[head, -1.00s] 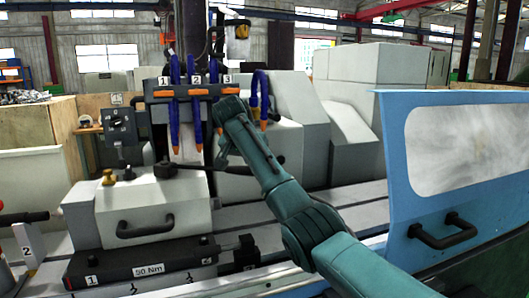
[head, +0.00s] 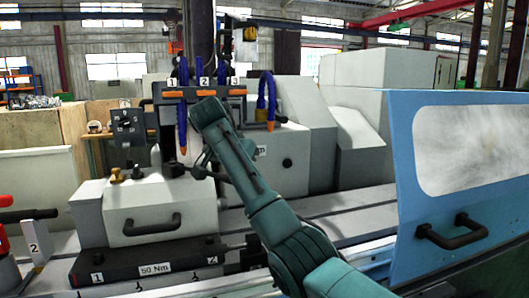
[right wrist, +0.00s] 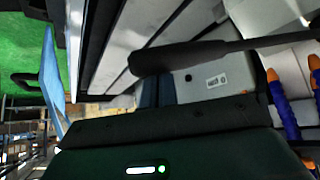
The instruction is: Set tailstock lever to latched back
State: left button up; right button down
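The tailstock (head: 150,205) is a white box with a black carry handle on its front. Its black tailstock lever (head: 174,170) is pivoted on top and points right, partly behind my right arm. In the right wrist view the lever (right wrist: 165,60) crosses the upper middle, its thick rounded end at centre left. My right gripper (right wrist: 156,92) is just below that end in the picture; whether it touches the lever is unclear. Its fingers are mostly hidden, and in the head view my own arm covers them. My left gripper is not in view.
Blue coolant hoses with orange tips hang from a numbered bar (head: 205,91) behind the tailstock. A blue guard door (head: 455,170) with a black handle stands at right.

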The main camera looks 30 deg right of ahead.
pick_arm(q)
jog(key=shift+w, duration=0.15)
pick_arm(e)
jog(key=shift+s+a+f, duration=0.1)
jog(key=shift+a+f, duration=0.2)
jog(key=shift+a, duration=0.3)
jog(key=shift+d+r+p, duration=0.2)
jog(key=shift+d+p, duration=0.25)
jog(key=shift+d, duration=0.05)
jog(key=r, duration=0.2)
jog(key=a+r, duration=0.1)
jog(key=r, duration=0.3)
jog(key=shift+s+a+r, duration=0.15)
jog(key=shift+s+r, duration=0.1)
jog(key=shift+r, duration=0.15)
jog(key=shift+a+r, duration=0.25)
jog(key=shift+r, duration=0.2)
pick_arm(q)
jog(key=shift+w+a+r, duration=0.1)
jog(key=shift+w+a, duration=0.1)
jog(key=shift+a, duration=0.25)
pick_arm(e)
jog(key=shift+s+a+r, duration=0.1)
jog(key=shift+s+r, duration=0.05)
jog(key=shift+r, duration=0.05)
